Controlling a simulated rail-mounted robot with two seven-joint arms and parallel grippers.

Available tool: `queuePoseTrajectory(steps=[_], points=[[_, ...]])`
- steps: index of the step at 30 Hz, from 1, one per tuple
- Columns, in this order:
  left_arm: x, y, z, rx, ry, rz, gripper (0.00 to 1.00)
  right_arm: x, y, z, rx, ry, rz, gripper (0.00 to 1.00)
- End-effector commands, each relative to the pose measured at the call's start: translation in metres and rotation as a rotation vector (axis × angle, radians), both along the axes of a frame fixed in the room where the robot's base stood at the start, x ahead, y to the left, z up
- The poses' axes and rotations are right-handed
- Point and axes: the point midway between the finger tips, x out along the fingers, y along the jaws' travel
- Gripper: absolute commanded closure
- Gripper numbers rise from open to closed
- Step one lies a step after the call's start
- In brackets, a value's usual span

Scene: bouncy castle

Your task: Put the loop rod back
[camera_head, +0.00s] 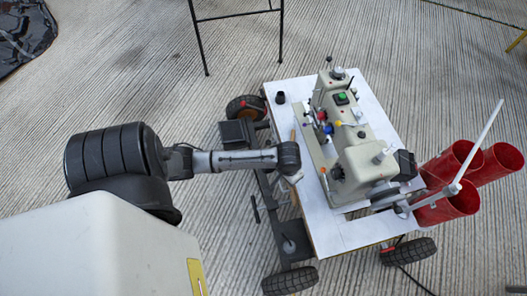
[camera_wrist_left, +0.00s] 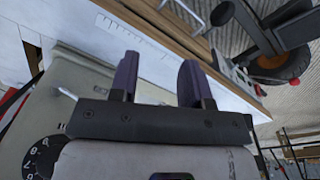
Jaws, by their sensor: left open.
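My left gripper (camera_head: 296,178) hangs over the left edge of a white-topped wheeled cart (camera_head: 345,233), beside a beige sewing-type machine (camera_head: 362,160). In the left wrist view the two dark fingers of this gripper (camera_wrist_left: 158,85) are spread apart, with nothing visible between them but the white board. I cannot tell for certain which thing is the loop rod. A thin pale rod (camera_head: 482,142) slants up beside the red tubes at the cart's right end. In the left wrist view a bent metal piece (camera_wrist_left: 186,14) shows at the top. My right gripper is not in view.
Several red tubes (camera_head: 465,160) stand at the cart's right end. The machine has a green button (camera_head: 342,98) and small coloured knobs. A small black cup (camera_head: 280,97) stands at the board's far left corner. A black-legged stand (camera_head: 205,45) is behind.

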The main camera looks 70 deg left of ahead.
Motion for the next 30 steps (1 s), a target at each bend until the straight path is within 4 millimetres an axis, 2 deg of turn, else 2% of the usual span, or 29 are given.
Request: queuePoseTrajectory(steps=[1, 4, 7, 12, 18, 30], points=[[-0.025, -0.029, 0.004, -0.012, -0.029, -0.099, 0.57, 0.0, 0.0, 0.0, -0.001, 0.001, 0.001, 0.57], [-0.062, -0.064, 0.023, 0.0, -0.097, -0.26, 0.57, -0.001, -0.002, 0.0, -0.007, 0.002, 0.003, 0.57], [-0.091, -0.085, 0.046, 0.025, -0.153, -0.371, 0.57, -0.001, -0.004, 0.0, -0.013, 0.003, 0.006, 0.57], [-0.122, -0.096, 0.078, 0.077, -0.21, -0.471, 0.57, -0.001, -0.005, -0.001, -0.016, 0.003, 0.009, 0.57], [-0.135, -0.097, 0.093, 0.108, -0.229, -0.507, 0.57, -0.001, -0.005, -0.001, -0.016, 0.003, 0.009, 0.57], [-0.135, -0.097, 0.097, 0.109, -0.23, -0.51, 0.57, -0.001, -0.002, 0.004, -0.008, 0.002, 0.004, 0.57]])
